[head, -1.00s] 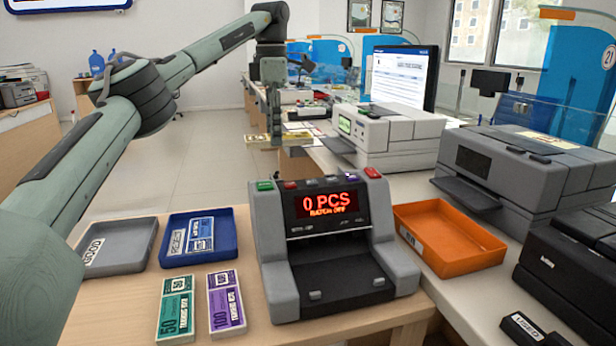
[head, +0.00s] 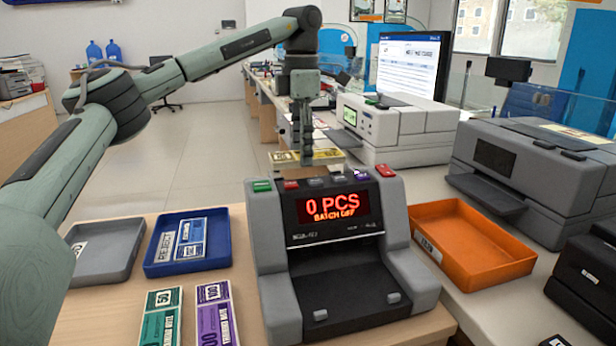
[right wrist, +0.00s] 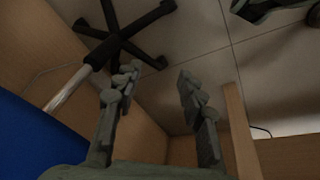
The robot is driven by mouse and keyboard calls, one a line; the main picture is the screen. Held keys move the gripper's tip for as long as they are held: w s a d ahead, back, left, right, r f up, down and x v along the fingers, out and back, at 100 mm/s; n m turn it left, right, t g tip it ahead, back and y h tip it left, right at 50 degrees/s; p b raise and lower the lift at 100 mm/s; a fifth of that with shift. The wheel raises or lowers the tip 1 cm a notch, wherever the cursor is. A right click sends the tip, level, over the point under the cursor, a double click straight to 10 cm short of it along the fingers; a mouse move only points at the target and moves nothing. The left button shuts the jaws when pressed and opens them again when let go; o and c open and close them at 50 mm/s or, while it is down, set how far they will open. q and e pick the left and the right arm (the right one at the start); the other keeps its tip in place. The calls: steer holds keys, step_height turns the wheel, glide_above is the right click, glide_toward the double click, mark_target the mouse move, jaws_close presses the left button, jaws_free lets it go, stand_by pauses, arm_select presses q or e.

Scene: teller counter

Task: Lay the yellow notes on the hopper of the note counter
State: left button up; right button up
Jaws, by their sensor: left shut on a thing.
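The yellow notes (head: 328,155) are a flat, pale yellow stack with dark print. In the head view they show just behind the top edge of the note counter (head: 268,225). My left gripper (head: 306,157) is shut on them from above, its fingers pointing down. The counter's display reads 0 PCS. Its hopper is hidden or unclear behind the button row, so I cannot tell whether the notes touch it. My right gripper (right wrist: 158,78) shows in the right wrist view, open and empty, with its fingers well apart.
Grey tray (head: 105,274) and blue tray (head: 160,266) sit left of the counter, with green notes (head: 160,318) and purple notes (head: 215,315) in front. An orange tray (head: 520,267) and grey printer (head: 560,180) stand right. In the right wrist view, a chair base (right wrist: 110,40) is on the floor.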

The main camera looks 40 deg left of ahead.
arm_select(q)
steer(key=shift+s+d+f, duration=0.2)
steer(key=shift+d+f, duration=0.3)
steer(key=shift+d, duration=0.35)
steer(key=shift+f, duration=0.2)
step_height(320, 180, down, 3)
steer(key=shift+f, duration=0.3)
steer(key=shift+f, duration=0.1)
steer(key=o, duration=1.2)
steer(key=shift+c, duration=0.2)
